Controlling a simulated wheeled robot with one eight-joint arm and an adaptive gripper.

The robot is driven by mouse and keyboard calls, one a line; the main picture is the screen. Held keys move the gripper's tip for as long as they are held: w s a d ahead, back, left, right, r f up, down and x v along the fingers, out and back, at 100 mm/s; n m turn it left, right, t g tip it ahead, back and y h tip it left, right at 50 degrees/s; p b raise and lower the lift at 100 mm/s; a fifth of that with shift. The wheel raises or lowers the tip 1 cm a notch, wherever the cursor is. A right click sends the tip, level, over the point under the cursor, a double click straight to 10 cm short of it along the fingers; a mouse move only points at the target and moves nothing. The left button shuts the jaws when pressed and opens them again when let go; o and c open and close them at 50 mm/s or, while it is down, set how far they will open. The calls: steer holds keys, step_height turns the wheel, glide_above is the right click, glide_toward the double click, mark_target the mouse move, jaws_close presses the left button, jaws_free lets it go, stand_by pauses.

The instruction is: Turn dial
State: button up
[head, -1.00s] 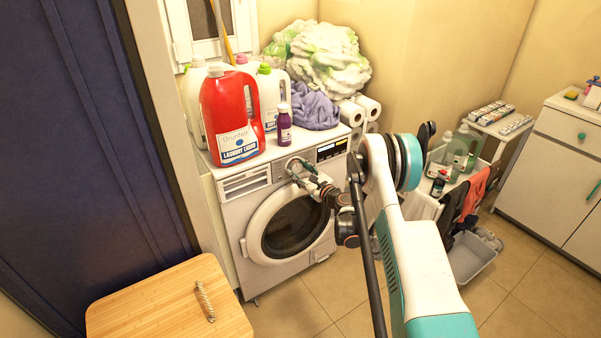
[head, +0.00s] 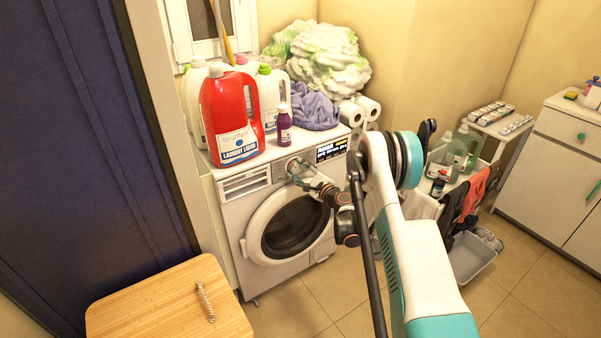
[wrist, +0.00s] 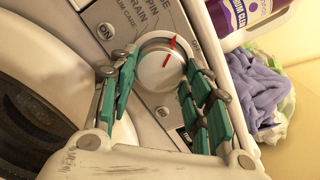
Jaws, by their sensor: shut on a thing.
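The washing machine (head: 232,214) stands against the wall with its round door closed. Its dial (wrist: 152,72) is a round white knob with a red mark, pointing toward the top of the wrist view. In the head view the dial (head: 291,164) is small and partly covered by my fingers. My gripper (wrist: 160,68) has its green-padded fingers on either side of the dial and is shut on it. In the head view my gripper (head: 299,174) reaches the control panel from the right.
A red detergent jug (head: 222,110), a purple bottle (head: 284,130) and a purple cloth (head: 314,111) sit on the machine top above the panel. A wooden board (head: 150,305) is at front left. A grey bin (head: 472,262) stands on the floor at right.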

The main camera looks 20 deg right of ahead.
steer(key=o, duration=1.1)
steer(key=shift+c, duration=0.2)
steer(key=v, duration=0.7)
steer(key=shift+s, duration=0.25)
